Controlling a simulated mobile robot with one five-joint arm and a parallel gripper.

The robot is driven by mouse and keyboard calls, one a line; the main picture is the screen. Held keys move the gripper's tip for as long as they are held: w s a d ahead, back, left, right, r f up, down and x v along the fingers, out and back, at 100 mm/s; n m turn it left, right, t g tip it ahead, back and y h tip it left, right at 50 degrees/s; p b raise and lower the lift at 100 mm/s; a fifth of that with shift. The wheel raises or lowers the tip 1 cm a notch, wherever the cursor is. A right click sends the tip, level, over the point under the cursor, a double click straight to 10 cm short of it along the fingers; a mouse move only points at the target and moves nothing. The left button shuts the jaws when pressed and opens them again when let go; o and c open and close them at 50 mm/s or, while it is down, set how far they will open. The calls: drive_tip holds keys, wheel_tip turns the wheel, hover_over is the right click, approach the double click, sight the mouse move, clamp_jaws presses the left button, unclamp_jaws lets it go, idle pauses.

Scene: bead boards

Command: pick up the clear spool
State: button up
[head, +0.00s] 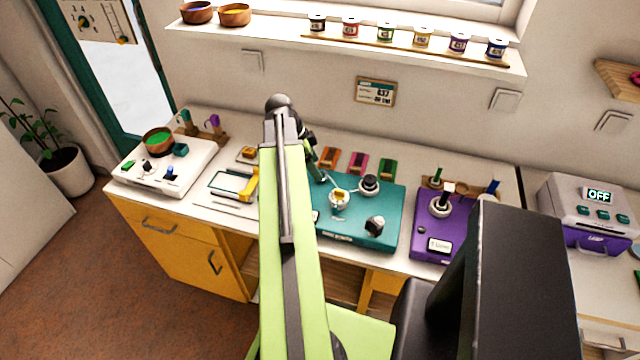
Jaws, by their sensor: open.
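A clear, glass-like spool (339,203) with a yellow top stands on the teal board (385,222) on the counter. It looks upright, and it is small in this view. My green arm hides much of the wrist and the left part of the board. I cannot tell whether a fingertip touches the spool.
Black knobs (369,184) stand on the teal board near the spool. A purple board (430,225) is to the right, a white board (190,160) to the left. Orange, pink and green blocks (358,162) lie behind. Several labelled spools (386,33) line the shelf. A grey device (590,205) stands far right.

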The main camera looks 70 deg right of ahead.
drive_tip(key=b+x, duration=0.3)
drive_tip(key=x, duration=0.1)
drive_tip(key=shift+f+b, duration=0.35)
drive_tip(key=shift+f, duration=0.1)
drive_tip(key=shift+r, duration=0.2)
drive_tip(key=shift+c, duration=0.2)
drive_tip(key=c, duration=1.4)
